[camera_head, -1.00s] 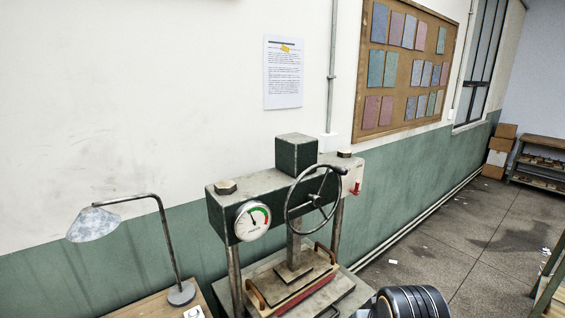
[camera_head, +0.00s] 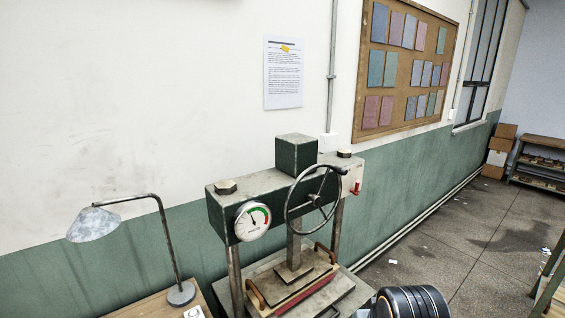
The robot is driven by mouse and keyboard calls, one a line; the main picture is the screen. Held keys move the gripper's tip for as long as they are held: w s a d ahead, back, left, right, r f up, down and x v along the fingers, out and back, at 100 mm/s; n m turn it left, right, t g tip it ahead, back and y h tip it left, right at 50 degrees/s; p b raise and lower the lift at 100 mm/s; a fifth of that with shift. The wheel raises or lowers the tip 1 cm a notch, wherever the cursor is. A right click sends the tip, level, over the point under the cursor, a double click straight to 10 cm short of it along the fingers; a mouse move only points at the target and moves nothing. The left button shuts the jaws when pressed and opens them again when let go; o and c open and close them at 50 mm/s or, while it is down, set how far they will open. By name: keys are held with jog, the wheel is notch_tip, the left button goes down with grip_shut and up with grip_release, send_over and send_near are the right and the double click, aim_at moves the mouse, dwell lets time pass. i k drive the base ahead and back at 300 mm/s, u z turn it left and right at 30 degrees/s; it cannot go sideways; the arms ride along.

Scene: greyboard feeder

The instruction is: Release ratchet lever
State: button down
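A green press (camera_head: 229,202) with a spoked handwheel (camera_head: 313,200) stands against the wall. A round gauge (camera_head: 252,221) is on its front. A small red lever or switch (camera_head: 357,187) sits on a pale plate at the right end of its crossbeam; I cannot tell whether this is the ratchet lever. Below the screw, a plate with brown handles and a red edge (camera_head: 308,293) rests on the press bed. A black ribbed part of my arm shows at the bottom edge, right of the press. My gripper is not in view.
A desk lamp (camera_head: 92,224) stands on a wooden table (camera_head: 150,306) left of the press. A pinboard (camera_head: 400,72) and a paper notice (camera_head: 283,73) hang on the wall. Boxes (camera_head: 499,150) and a shelf (camera_head: 541,160) stand far right. The floor (camera_head: 440,262) between is mostly clear.

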aim_at(355, 192)
jog(key=k, duration=0.65)
jog(key=z, duration=0.5)
jog(key=i, duration=1.2)
jog(key=u, duration=0.5)
